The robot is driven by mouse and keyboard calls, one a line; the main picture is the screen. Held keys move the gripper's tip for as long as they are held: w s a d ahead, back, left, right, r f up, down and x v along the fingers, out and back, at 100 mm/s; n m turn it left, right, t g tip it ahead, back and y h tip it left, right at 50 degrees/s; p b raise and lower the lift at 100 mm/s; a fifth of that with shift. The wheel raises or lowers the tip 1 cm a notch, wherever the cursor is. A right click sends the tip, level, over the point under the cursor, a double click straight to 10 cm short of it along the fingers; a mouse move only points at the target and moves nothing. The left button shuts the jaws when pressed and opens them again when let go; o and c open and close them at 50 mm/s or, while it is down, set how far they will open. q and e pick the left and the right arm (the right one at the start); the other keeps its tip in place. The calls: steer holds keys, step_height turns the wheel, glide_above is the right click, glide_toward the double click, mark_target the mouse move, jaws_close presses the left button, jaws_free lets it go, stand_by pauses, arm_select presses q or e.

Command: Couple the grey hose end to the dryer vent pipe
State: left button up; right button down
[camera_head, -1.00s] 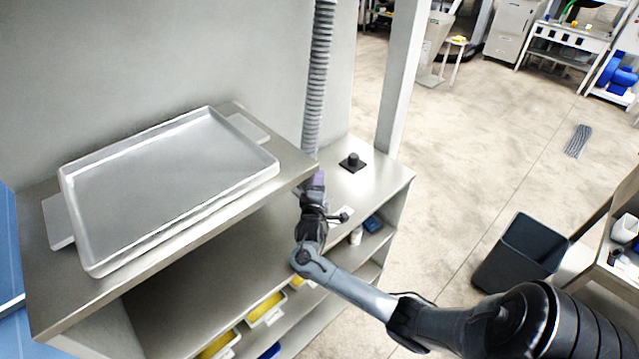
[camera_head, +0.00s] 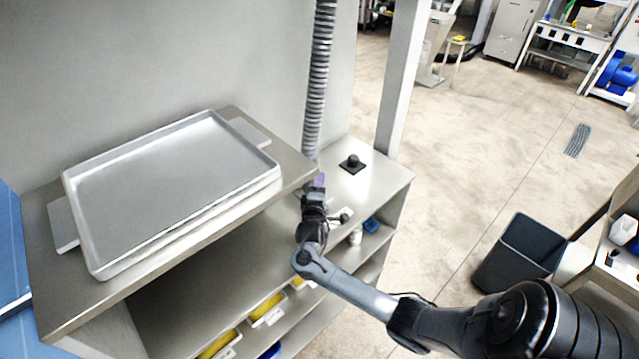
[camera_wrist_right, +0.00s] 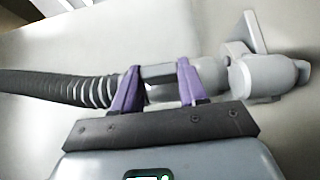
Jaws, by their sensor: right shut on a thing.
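The grey ribbed hose (camera_head: 316,85) hangs down the wall panel in the head view. Its ribbed part also shows at the left of the right wrist view (camera_wrist_right: 60,86). My right gripper (camera_head: 317,181), with purple fingers, is at the hose's lower end. In the wrist view the fingers (camera_wrist_right: 158,86) are shut around the smooth grey hose end (camera_wrist_right: 210,77). The grey vent pipe (camera_wrist_right: 268,75) lies just right of it, roughly in line. Their edges look very close or touching; I cannot tell whether they are joined. The pipe is hidden in the head view. My left gripper is out of view.
A large metal tray (camera_head: 170,190) lies on the upper bench at left. A black knob on a square base (camera_head: 352,163) stands on the lower top right of the hose. Shelves below hold yellow-filled bins (camera_head: 267,309). A dark bin (camera_head: 520,255) stands on the floor.

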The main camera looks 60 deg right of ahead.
arm_select(q)
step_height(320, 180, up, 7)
steer(key=p, duration=0.6)
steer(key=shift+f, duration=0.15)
arm_select(e)
step_height(320, 180, up, 7)
steer(key=shift+f, duration=0.2)
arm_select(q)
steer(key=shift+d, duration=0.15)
arm_select(e)
steer(key=shift+w, duration=0.1)
